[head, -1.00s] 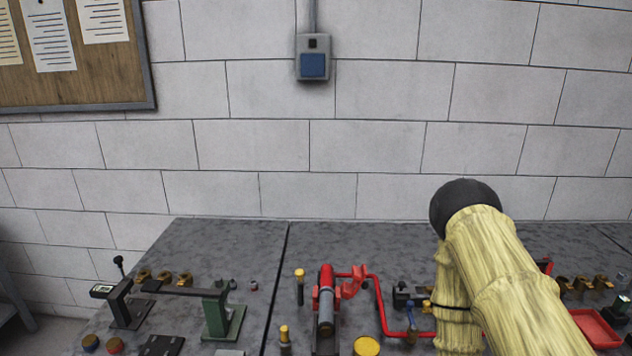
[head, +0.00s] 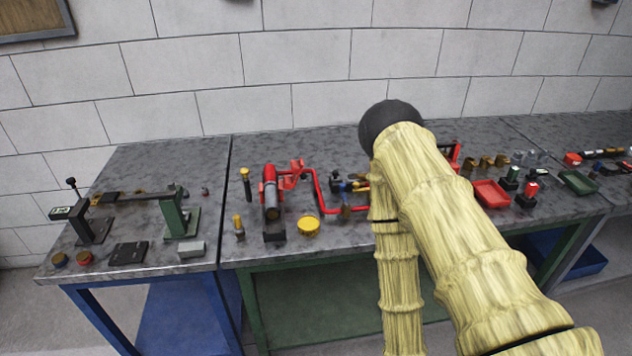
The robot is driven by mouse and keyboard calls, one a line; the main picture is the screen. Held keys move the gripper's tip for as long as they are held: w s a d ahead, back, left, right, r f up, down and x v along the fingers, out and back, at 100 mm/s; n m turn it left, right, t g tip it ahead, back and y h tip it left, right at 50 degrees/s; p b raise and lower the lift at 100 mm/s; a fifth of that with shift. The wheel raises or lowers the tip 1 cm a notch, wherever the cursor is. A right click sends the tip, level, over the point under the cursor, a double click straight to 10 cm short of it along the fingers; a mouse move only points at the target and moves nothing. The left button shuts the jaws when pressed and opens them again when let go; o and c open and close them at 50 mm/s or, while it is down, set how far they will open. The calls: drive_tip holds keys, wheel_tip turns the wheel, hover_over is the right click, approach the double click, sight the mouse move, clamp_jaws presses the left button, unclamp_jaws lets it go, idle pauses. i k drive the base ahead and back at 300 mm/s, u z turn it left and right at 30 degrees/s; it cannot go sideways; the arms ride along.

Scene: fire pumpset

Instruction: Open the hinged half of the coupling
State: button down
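On the middle bench (head: 240,262), a red and dark grey cylinder (head: 270,197) lies on a dark base. Red bracket-like parts (head: 292,173) sit at its far right, beside a bent red pipe (head: 319,190). I cannot tell for sure which part is the coupling, or whether its hinged half is open or shut. My arm, in pale yellow sleeves, crosses the right half of the picture and hides part of the bench. My gripper does not show.
A green and dark fixture with a long bar (head: 145,196) stands on the left bench. A yellow round cap (head: 309,226) and yellow-topped pins (head: 238,222) lie near the cylinder. A red tray (head: 491,193) and several small fittings are to the right.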

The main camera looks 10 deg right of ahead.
sight(288, 183)
drive_tip(key=z, duration=1.45)
drive_tip(key=i, duration=0.6)
drive_tip(key=u, duration=1.35)
